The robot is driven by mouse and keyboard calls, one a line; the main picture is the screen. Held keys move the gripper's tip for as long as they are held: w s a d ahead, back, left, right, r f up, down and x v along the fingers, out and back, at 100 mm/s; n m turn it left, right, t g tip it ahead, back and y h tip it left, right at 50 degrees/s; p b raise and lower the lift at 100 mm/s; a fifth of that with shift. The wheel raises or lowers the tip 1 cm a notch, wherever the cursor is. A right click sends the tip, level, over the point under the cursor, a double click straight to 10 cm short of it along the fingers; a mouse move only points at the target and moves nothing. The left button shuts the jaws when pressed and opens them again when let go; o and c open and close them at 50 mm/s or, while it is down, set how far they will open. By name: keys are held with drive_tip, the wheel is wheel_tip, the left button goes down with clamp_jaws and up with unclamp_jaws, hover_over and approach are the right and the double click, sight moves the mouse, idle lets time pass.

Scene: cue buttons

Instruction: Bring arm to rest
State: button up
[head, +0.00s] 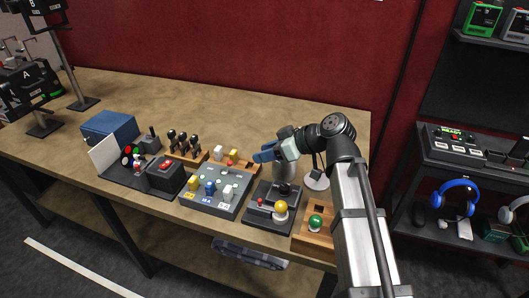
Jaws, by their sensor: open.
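My gripper (264,156) is at the end of my arm, which reaches in from the lower right over the table (255,112). The gripper points left and hovers above the back of the button boxes. Its jaws are open, and I see nothing held between them. The gap between the fingertips is too small to make out clearly. A grey cylinder-like shape (285,172) shows just below the gripper, partly hidden by it.
Below the gripper are a grey panel (208,203) with colored knobs, a dark box with a yellow ball (281,207), and a wooden box with a green ball (315,222). A blue box (109,127) stands left. The table's back is clear. Shelves with blue headphones (458,194) stand right.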

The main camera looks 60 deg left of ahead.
idle(0.3)
drive_tip(key=w+d+f+m+t, duration=0.15)
drive_tip(key=w+d, duration=0.25)
drive_tip(key=w, duration=0.7)
drive_tip(key=w+d+f+m+t, duration=0.15)
drive_tip(key=w+d, duration=0.25)
drive_tip(key=w, duration=0.8)
drive_tip(key=w+d+f+m+t+h, duration=0.15)
drive_tip(key=w+d+f+m, duration=0.35)
drive_tip(key=d+f, duration=0.85)
drive_tip(key=w+d+f+m+t+h, duration=0.1)
drive_tip(key=w+d+f+m+h, duration=0.15)
drive_tip(key=w+d+f, duration=0.85)
drive_tip(key=s+d+f+m+g+h, duration=0.1)
drive_tip(key=s+d+f+m, duration=0.4)
drive_tip(key=d+f, duration=0.6)
drive_tip(key=s+d+f+m+h, duration=0.1)
drive_tip(key=s+d+f+m, duration=0.2)
drive_tip(key=s+d+f, duration=0.65)
drive_tip(key=s+d+f+m+g+h, duration=0.1)
drive_tip(key=s+d+f+m, duration=0.2)
drive_tip(key=s+d+f, duration=0.3)
drive_tip(key=s+d+f+m+g+h, duration=0.1)
drive_tip(key=s+d+f+m+g, duration=0.1)
drive_tip(key=s+d+f, duration=0.5)
drive_tip(key=s+d+m, duration=0.1)
drive_tip(key=s+d, duration=0.5)
drive_tip(key=s, duration=0.3)
drive_tip(key=shift+s+f, duration=0.15)
